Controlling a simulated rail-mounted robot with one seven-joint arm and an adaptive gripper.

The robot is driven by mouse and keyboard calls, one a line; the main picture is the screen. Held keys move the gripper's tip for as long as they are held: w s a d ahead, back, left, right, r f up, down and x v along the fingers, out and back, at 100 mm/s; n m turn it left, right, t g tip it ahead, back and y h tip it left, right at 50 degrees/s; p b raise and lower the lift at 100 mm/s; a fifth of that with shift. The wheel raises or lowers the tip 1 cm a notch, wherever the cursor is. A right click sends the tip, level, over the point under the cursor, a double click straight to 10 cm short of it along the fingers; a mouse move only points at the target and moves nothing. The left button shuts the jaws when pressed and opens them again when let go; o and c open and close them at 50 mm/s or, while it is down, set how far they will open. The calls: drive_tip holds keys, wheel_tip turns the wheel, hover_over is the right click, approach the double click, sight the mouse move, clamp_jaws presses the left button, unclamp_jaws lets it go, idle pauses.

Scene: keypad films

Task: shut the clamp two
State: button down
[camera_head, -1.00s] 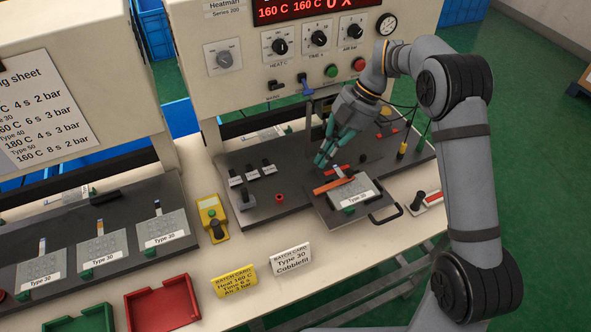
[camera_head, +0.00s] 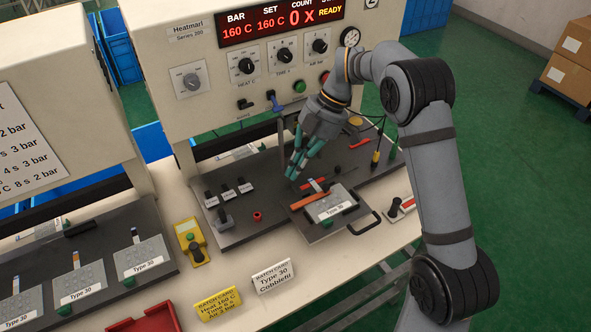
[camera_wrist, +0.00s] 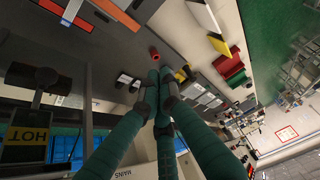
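I cannot read a "clamp two" label. An orange bar (camera_head: 310,200) lies across the back of the small plate (camera_head: 345,230) holding the grey keypad film marked Type 30 (camera_head: 331,206). A shorter red bar (camera_head: 313,184) lies just behind it, and another red piece (camera_head: 360,143) is further back right. Which of these is clamp two, I cannot tell. My gripper (camera_head: 294,172) hangs over the dark bed, just behind and left of the bars, apparently empty. In the wrist view its teal fingers (camera_wrist: 158,80) converge with tips close together. A red-and-white bar (camera_wrist: 66,14) shows at upper left there.
A HOT block (camera_wrist: 25,140) is at left in the wrist view. Batch cards (camera_head: 272,276) stand in front.

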drive_tip(key=w+d+f+b, duration=0.2)
drive_tip(key=w+d, duration=0.2)
drive_tip(key=d, duration=0.4)
drive_tip(key=shift+d+b, duration=0.25)
drive_tip(key=shift+b, duration=0.15)
drive_tip(key=s+a+p, duration=0.1)
drive_tip(key=s+a, duration=0.2)
drive_tip(key=a, duration=0.4)
drive_tip(key=shift+s+a+r, duration=0.2)
drive_tip(key=shift+s+a, duration=0.05)
drive_tip(key=shift+s, duration=0.15)
